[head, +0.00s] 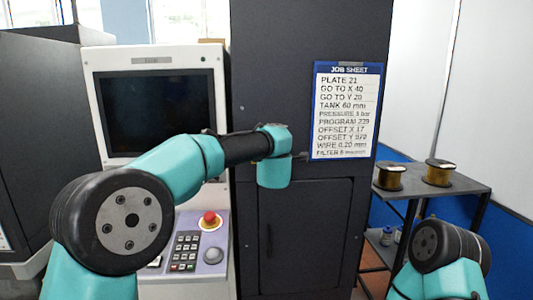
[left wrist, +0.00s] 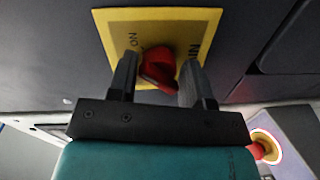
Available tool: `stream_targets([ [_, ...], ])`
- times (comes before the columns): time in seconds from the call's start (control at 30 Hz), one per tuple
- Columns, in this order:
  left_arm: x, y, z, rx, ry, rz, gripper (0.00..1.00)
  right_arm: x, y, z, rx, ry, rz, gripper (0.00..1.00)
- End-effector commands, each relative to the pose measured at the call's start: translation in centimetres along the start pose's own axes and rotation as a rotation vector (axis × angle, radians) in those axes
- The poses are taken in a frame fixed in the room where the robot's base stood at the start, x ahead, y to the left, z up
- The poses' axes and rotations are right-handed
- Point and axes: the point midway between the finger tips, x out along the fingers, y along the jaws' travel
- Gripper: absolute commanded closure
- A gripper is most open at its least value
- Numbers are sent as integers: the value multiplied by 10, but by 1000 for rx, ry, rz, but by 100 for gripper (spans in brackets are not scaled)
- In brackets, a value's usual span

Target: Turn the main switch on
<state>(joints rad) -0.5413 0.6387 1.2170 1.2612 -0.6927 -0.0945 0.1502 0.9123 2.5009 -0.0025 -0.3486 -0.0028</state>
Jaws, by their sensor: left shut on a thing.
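The main switch is a red knob (left wrist: 158,66) on a yellow plate (left wrist: 118,24) with dark lettering, fixed to a dark cabinet face in the left wrist view. Part of the lettering reads "ON"; the rest is partly covered. My left gripper (left wrist: 160,68) has a finger on each side of the red knob and is shut on it. The knob looks turned at a slant. In the head view the left arm reaches across to the dark cabinet (head: 310,30), and the switch cannot be seen there. My right arm shows at the lower right, but its gripper is outside the picture.
A control panel with a keypad (head: 185,251) and a red emergency button (head: 210,219) stands below a dark screen (head: 148,108). A job sheet (head: 346,110) hangs on the cabinet beside my left wrist. A shelf (head: 437,185) with two wire spools stands at right.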

Motion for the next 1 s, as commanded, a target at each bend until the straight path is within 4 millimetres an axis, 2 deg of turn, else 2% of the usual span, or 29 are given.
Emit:
stream_targets([
  [0.03,-1,6,-2,14,4,10,78,0,0,0,0,0,0,57],
  [0.57,-1,7,-2,47,7,10,77,0,0,0,0,0,0,57],
  [0.6,-1,7,-3,46,7,11,52,0,0,0,0,0,0,57],
  [0.7,-1,6,-2,46,6,9,42,0,0,0,0,0,0,57],
  [0.77,-1,6,-2,46,6,8,39,0,0,0,0,0,0,57],
  [1.0,-1,3,-1,47,4,4,39,0,0,0,0,0,0,57],
])
